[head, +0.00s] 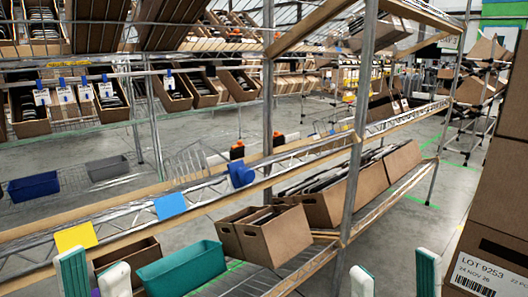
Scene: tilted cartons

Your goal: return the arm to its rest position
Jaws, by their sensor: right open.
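My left gripper (94,276) is at the bottom left edge, its two pale fingers with teal pads close together. A narrow gap shows between them, but the frame cuts off the lower part, so I cannot tell if it is open. It shows in front of a teal bin (180,271) and a brown carton (128,256). My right gripper (395,278) is at the bottom, right of centre. It is open, with a wide gap showing only floor between its fingers. The arms themselves are out of view.
A wire shelf rack with a metal post (357,130) stands ahead, holding tilted cartons (266,234) on its lower level. A large carton (490,225) labelled LOT 9253 is close on the right. A blue bin (34,186) and grey bin (107,168) are behind the rack.

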